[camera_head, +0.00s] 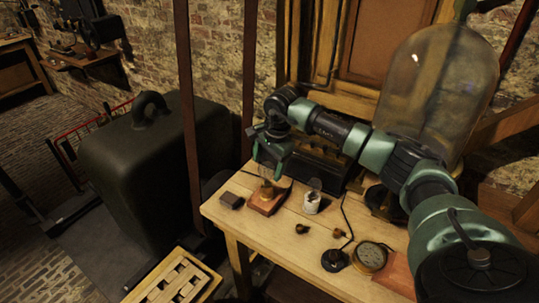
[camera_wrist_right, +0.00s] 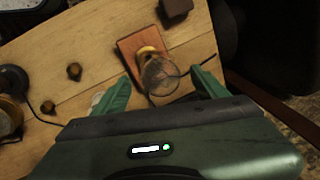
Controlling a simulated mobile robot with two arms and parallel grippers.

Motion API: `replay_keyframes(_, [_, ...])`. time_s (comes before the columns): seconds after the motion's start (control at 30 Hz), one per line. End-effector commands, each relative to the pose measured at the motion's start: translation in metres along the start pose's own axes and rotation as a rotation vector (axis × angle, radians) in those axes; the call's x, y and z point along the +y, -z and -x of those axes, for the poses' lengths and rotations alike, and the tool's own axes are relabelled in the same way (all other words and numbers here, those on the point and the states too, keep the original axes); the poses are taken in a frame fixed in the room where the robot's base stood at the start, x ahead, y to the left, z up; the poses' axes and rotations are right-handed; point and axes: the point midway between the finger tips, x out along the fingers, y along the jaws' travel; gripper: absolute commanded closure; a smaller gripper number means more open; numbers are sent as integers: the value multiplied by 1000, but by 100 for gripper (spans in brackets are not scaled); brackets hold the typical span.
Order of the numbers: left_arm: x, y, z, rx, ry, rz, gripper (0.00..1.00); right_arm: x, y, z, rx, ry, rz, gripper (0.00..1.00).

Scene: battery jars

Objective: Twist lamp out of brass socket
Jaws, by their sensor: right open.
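The lamp, a clear glass bulb (camera_wrist_right: 160,77), sits upright in the brass socket (camera_wrist_right: 147,51) on a reddish wooden base (camera_wrist_right: 127,44). In the head view the wooden base (camera_head: 262,206) is near the table's left end, with the lamp (camera_head: 267,184) above it. My right gripper (camera_wrist_right: 160,86) is open, pointing down over the lamp. Its two green fingers stand on either side of the bulb, apart from it as far as the wrist view shows. The head view shows the same gripper (camera_head: 268,166) just above the lamp. My left gripper is not in view.
A small dark block (camera_head: 231,200) lies left of the base. A white jar with a glass top (camera_head: 312,201) stands to its right. Two small brown knobs (camera_head: 302,229), a black corded piece (camera_head: 334,260) and a round dial (camera_head: 370,257) lie further right. A large glass dome (camera_head: 440,90) stands behind.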

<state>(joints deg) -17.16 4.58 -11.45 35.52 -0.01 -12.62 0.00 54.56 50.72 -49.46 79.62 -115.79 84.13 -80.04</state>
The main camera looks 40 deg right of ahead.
Motion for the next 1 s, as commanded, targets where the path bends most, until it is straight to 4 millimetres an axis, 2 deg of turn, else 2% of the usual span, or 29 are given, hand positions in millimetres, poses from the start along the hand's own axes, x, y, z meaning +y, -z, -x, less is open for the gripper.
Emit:
replay_keyframes(0.1, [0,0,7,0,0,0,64,0,-1,-16,-2,-3,-2,27])
replay_keyframes(0.3, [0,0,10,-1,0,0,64,0,-1,-34,-2,-1,0,27])
replay_keyframes(0.6, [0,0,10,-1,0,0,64,0,-1,-37,-1,1,-1,27])
replay_keyframes(0.67, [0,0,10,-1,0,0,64,0,-1,-37,-1,1,-1,41])
replay_keyframes(0.87, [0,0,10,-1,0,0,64,0,-1,-37,-1,1,-1,97])
replay_keyframes(0.9, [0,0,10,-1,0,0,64,0,-1,-37,-2,2,-1,100])
replay_keyframes(1.0, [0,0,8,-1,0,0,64,0,0,-37,-4,2,11,100])
